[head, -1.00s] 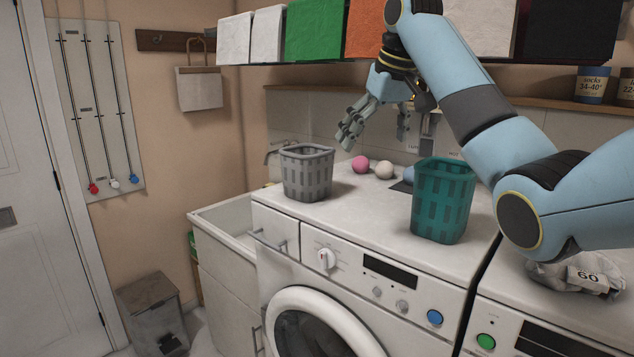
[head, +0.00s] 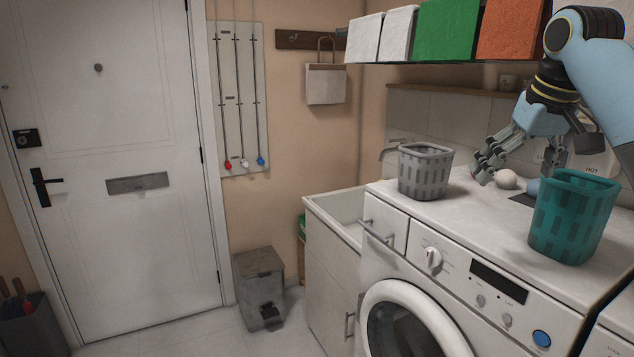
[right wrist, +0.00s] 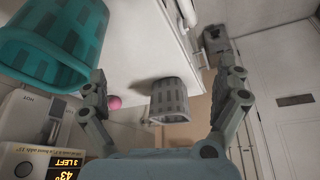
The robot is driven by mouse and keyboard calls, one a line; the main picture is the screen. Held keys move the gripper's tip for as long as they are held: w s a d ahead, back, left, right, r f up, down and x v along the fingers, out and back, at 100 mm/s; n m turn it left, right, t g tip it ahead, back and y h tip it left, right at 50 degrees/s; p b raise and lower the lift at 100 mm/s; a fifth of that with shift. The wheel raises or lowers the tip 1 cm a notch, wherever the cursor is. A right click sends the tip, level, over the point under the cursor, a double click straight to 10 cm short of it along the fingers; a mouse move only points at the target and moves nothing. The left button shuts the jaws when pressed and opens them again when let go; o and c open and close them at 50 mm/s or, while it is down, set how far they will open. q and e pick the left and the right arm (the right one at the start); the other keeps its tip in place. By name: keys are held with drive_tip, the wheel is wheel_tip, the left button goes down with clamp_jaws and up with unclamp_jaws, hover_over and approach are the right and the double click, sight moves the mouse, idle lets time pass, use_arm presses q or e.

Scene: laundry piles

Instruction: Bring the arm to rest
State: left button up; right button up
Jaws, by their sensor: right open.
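My right gripper (head: 522,165) is open and empty. It hangs above the back of the washing machine top, between the grey basket and the teal basket in the head view. Its two fingers also show spread apart in the right wrist view (right wrist: 165,95). My left gripper is in neither view.
A grey basket (head: 425,172) and a teal basket (head: 572,217) stand on the washing machine (head: 470,225). A pink ball (right wrist: 115,102) shows in the right wrist view. A shelf with coloured stacks (head: 447,30) hangs above.

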drive_tip(key=s+a+f+n, duration=0.1)
drive_tip(key=s+a+f, duration=0.2)
drive_tip(key=s+f, duration=0.55)
drive_tip(key=s+a+f, duration=0.4)
drive_tip(key=s+f, duration=0.3)
drive_tip(key=f, duration=0.2)
drive_tip(key=s+a+f, duration=0.2)
drive_tip(key=s, duration=0.8)
drive_tip(key=s+a+f, duration=0.1)
drive_tip(key=s, duration=0.8)
wheel_tip(320, 180, down, 39)
drive_tip(key=s+d+g+b, duration=0.2)
drive_tip(key=b, duration=1.1)
use_arm(q)
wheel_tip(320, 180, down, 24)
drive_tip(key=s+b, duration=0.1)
drive_tip(key=b, duration=1)
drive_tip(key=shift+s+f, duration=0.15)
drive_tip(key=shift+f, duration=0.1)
use_arm(e)
drive_tip(key=s+f, duration=0.9)
drive_tip(key=f, duration=0.5)
drive_tip(key=s+d+f+g, duration=0.1)
drive_tip(key=s+f, duration=0.9)
drive_tip(key=f, duration=0.4)
drive_tip(key=shift+d, duration=0.2)
